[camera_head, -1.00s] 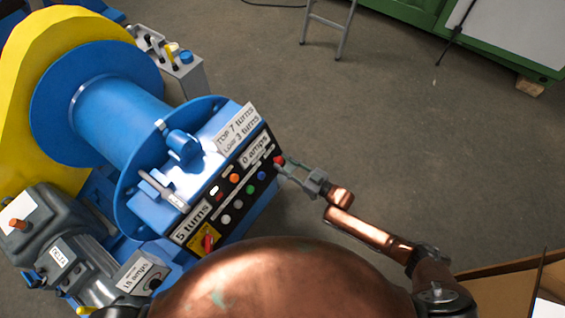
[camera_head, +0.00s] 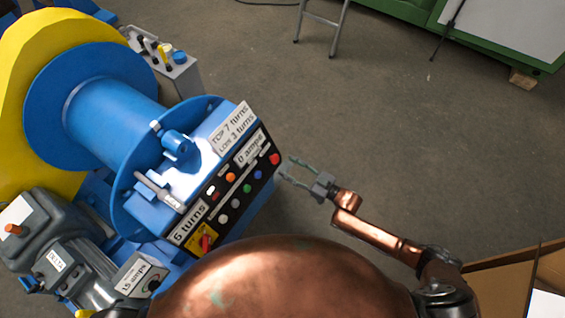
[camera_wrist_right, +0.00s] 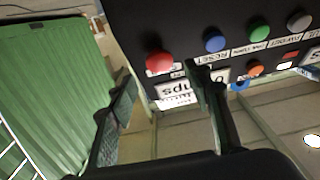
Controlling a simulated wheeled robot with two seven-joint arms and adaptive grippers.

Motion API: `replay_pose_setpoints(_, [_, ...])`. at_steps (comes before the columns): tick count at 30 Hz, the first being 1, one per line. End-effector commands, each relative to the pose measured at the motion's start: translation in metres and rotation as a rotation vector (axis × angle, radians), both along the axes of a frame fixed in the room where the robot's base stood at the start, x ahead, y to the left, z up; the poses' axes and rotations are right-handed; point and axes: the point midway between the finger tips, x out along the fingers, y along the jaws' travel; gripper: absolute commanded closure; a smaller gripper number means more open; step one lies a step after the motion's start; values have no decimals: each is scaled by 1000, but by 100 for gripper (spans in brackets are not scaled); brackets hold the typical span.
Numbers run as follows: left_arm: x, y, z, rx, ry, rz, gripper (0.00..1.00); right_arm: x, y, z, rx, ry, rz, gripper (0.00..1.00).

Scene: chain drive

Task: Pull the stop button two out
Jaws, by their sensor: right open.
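The red mushroom button (camera_head: 274,158) is at the upper right end of the black control panel (camera_head: 228,190) on the blue winch. I cannot read a label naming it stop button two. My right gripper (camera_head: 287,168) is open and empty, just right of this button and apart from it. In the right wrist view the red button (camera_wrist_right: 159,61) shows beyond the gap between the spread fingers (camera_wrist_right: 161,78). Whether it is pressed in or out I cannot tell. My left gripper is not in view.
A red rotary switch (camera_head: 206,242) on a yellow plate sits at the panel's lower end. Blue, green, orange and white buttons lie between. The "6 turns" sign (camera_head: 188,226) is beside them. A cardboard box (camera_head: 500,285) stands lower right.

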Motion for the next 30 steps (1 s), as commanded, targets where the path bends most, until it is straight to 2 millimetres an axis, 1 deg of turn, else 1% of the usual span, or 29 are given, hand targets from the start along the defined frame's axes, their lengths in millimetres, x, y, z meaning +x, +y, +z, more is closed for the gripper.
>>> replay_pose_setpoints(1, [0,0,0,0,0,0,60,-7,-11,-1,-2,2,-1,54])
replay_pose_setpoints(6, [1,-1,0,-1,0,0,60,-27,-38,0,-2,1,0,54])
replay_pose_setpoints(9, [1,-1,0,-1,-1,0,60,-36,-49,0,-2,0,0,54])
replay_pose_setpoints(12, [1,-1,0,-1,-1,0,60,-42,-57,0,1,1,-1,54])
replay_pose_setpoints(17, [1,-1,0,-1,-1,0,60,-45,-62,1,2,0,0,54])
replay_pose_setpoints(30, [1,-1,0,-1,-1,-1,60,-45,-61,0,1,-1,1,54])
